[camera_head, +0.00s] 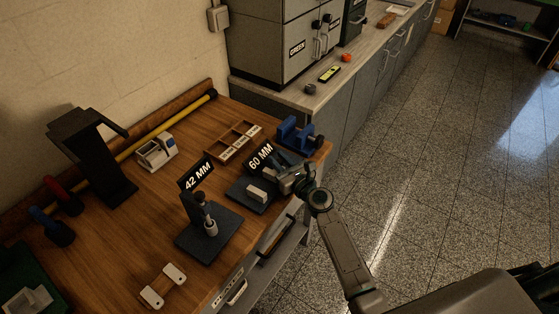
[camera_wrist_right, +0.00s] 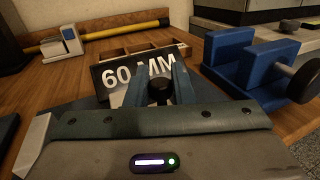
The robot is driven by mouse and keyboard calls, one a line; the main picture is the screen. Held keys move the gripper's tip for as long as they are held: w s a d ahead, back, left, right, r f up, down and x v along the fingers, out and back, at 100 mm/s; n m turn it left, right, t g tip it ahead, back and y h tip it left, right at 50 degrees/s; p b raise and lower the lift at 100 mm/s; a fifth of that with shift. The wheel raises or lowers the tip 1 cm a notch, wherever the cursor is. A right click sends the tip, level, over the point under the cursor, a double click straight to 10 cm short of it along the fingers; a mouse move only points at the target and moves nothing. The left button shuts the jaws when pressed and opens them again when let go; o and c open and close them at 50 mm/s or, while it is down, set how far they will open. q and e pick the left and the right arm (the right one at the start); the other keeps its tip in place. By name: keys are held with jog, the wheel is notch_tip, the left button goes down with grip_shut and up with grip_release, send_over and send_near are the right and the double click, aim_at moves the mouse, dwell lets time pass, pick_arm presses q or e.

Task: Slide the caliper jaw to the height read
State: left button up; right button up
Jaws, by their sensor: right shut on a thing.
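A dark base (camera_head: 243,198) carries a black "60 MM" sign (camera_head: 260,156), which also shows in the wrist view (camera_wrist_right: 118,76). A pale block (camera_head: 257,192) sits on this base. My right gripper (camera_head: 288,182) is at the base's right side, behind the pale block. In the wrist view its fingers (camera_wrist_right: 160,88) are closed around a dark round knob (camera_wrist_right: 159,92) in front of the sign. Whether the knob is part of the caliper jaw I cannot tell. A second dark stand (camera_head: 205,245) has an upright post (camera_head: 210,217) and a "42 MM" sign (camera_head: 196,175). My left gripper is out of view.
A blue vise (camera_head: 297,135) stands close beyond my right gripper. A wooden divided tray (camera_head: 235,142), a white device (camera_head: 157,152) and a yellow bar (camera_head: 150,140) lie farther back. A pale two-ended piece (camera_head: 163,285) lies at the front. Bare wood (camera_head: 120,235) is at left.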

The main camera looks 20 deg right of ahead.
jog(key=shift+s+a, duration=0.65)
jog(key=shift+a, duration=0.05)
jog(key=o, duration=0.7)
jog(key=shift+w, duration=0.1)
jog(key=shift+c, duration=0.2)
jog(key=v, duration=1.1)
jog(key=shift+b, duration=0.3)
